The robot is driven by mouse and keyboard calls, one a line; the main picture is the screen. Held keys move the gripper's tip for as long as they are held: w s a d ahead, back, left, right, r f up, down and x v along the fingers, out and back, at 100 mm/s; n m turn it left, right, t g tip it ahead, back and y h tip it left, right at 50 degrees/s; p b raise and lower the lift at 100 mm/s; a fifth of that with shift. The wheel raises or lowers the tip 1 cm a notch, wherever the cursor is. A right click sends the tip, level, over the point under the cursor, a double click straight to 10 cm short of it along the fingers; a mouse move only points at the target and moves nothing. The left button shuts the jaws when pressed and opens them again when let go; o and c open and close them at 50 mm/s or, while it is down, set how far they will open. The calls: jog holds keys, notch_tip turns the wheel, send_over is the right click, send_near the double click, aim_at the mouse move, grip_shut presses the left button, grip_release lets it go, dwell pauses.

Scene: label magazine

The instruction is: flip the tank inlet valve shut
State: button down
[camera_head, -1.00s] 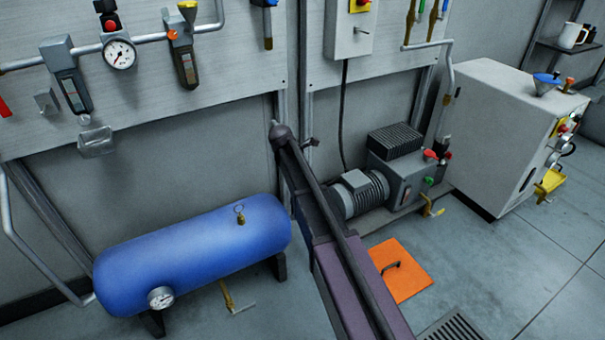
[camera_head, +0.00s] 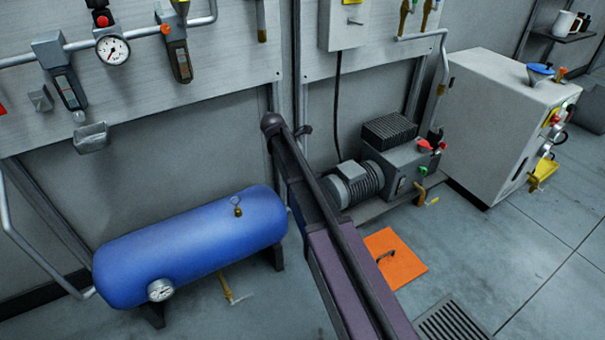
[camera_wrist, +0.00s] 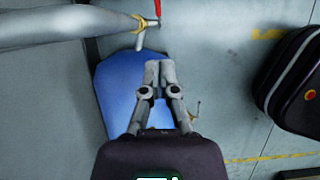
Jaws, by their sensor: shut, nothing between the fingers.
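The blue tank (camera_head: 190,245) lies on its side at lower left in the head view. It also shows under my gripper in the wrist view (camera_wrist: 115,78). At the top of the wrist view, a red lever (camera_wrist: 158,9) stands beside a brass-coloured fitting (camera_wrist: 141,22) on the grey pipe, above the tank's end. I cannot tell for sure that this is the inlet valve. My gripper (camera_wrist: 160,66) is shut and empty, its fingertips below the lever in the picture and apart from it. In the head view my gripper is not visible; only my arm shows.
The grey pipe (camera_wrist: 65,27) crosses the wrist view's upper left. A dark case (camera_wrist: 296,82) is at its right. In the head view, a motor unit (camera_head: 360,182), an orange plate (camera_head: 396,268) and a white cabinet (camera_head: 497,115) are to the right. Open floor lies at lower right.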

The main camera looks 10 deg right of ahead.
jog(key=s+a+f+t+h+b, duration=0.2)
jog(key=a+f+h+b, duration=0.2)
jog(key=b, duration=0.6)
jog(key=shift+a+h, duration=0.8)
jog(key=shift+h, duration=0.1)
jog(key=shift+f, duration=0.2)
jog(key=b+x, duration=0.8)
jog(key=x, duration=0.6)
